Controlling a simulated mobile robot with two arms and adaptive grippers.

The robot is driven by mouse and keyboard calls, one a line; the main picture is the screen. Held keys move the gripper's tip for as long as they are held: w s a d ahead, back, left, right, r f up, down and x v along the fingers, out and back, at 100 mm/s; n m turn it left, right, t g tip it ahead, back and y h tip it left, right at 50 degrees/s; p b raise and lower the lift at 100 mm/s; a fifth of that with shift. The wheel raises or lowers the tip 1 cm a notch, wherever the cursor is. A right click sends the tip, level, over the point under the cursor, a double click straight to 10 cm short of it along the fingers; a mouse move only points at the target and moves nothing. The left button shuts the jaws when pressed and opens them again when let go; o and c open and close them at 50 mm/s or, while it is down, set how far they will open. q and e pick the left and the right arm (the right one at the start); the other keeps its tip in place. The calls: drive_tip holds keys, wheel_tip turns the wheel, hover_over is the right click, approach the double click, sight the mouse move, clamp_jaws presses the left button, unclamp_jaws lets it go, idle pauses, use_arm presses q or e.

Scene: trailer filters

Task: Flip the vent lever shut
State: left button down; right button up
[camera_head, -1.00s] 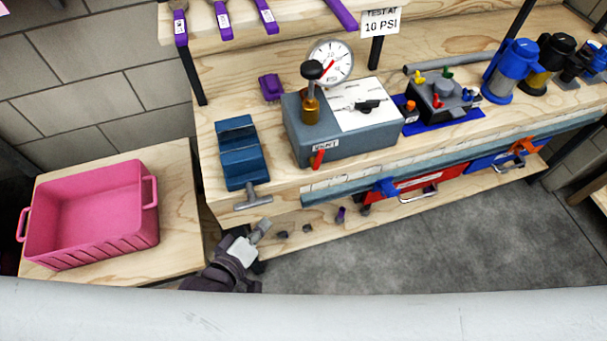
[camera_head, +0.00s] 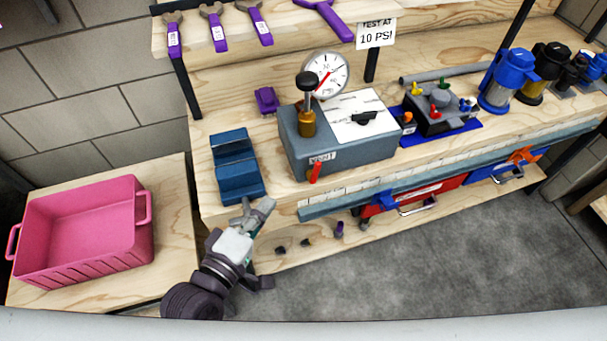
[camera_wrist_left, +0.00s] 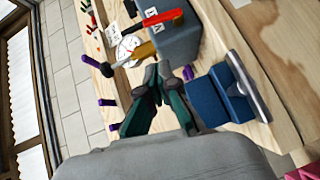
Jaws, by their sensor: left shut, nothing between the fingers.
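The red vent lever (camera_head: 315,173) hangs on the front of the grey tester box (camera_head: 350,155), just below a small VENT label (camera_head: 322,158). In the left wrist view the lever (camera_wrist_left: 163,18) shows as a red bar near the top, beside the grey box (camera_wrist_left: 180,45). My left gripper (camera_head: 260,207) is at the bench's front edge, left of and lower than the lever in the head view, and apart from it. Its fingers (camera_wrist_left: 172,74) are closed together and empty in the wrist view. My right gripper is not in view.
A blue vise (camera_head: 237,165) stands left of the box, close to my left gripper. A gauge (camera_head: 323,75) and a black-knobbed pump (camera_head: 307,105) rise from the box. A pink crate (camera_head: 85,235) sits at left. Space before the lever looks clear.

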sight(315, 173)
use_arm(q)
drive_tip(key=x, duration=0.3)
drive_tip(key=d+x, duration=0.1)
drive_tip(key=x, duration=0.3)
drive_tip(key=s+p+x, duration=0.1)
drive_tip(key=x, duration=0.2)
drive_tip(key=shift+w+d+f, duration=0.15)
drive_tip(key=shift+w+d, duration=0.05)
drive_tip(key=shift+d, duration=0.3)
drive_tip(key=shift+w+d+f, duration=0.1)
drive_tip(key=shift+d, duration=0.35)
